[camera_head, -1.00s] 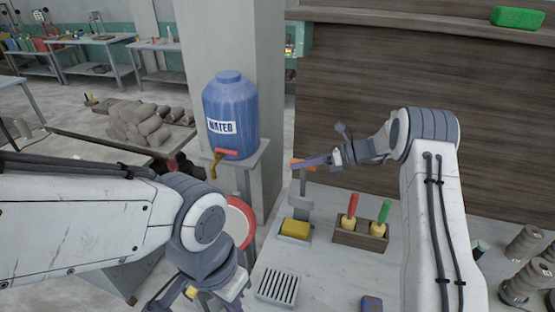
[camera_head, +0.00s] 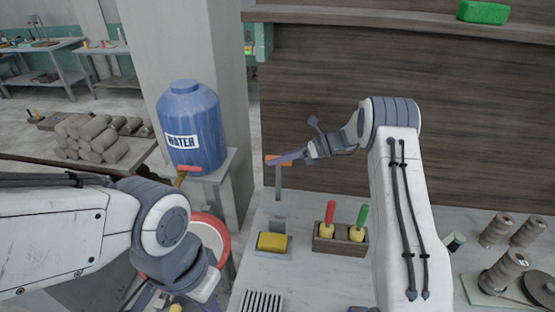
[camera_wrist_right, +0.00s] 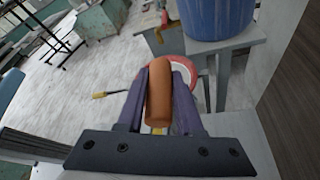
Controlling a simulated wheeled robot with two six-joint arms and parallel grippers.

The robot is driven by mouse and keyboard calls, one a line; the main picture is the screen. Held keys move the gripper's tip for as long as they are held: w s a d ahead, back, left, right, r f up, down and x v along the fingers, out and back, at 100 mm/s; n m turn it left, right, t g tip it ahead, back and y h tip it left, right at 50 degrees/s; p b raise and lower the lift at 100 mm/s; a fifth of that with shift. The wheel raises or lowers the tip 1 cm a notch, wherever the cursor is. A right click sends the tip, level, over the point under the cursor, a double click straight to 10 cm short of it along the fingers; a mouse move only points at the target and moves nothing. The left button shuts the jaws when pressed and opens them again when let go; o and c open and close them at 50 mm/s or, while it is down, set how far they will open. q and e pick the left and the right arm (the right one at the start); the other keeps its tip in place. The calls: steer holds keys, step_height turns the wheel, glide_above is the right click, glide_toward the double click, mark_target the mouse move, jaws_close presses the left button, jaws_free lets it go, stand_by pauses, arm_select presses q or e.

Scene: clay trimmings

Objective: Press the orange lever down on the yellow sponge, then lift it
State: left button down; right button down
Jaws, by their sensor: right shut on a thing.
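The orange lever handle (camera_head: 273,160) stands raised on a grey post above the yellow sponge (camera_head: 272,241), with a clear gap between them. The sponge lies in a grey holder at the foot of the post. My right gripper (camera_head: 288,158) is shut on the orange handle, coming from the right. In the right wrist view the handle (camera_wrist_right: 159,95) sits between both purple fingers. My left gripper (camera_head: 165,298) is low at the left, partly cut off by the bottom edge; its fingers are not clear.
A wooden rack (camera_head: 328,246) with a red-handled and a green-handled tool stands right of the sponge. A slotted grate (camera_head: 262,301) lies in front. The blue water jug (camera_head: 190,130) is to the left, above a red-rimmed basin. Several spools stand far right.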

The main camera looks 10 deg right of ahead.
steer(key=shift+d+f, duration=0.2)
steer(key=c, duration=0.6)
jaws_free()
steer(key=shift+w, duration=0.1)
steer(key=shift+a, duration=0.15)
steer(key=shift+d+r, duration=0.1)
steer(key=shift+d, duration=0.3)
steer(key=shift+b+v, duration=2.05)
steer(key=shift+v, duration=2.85)
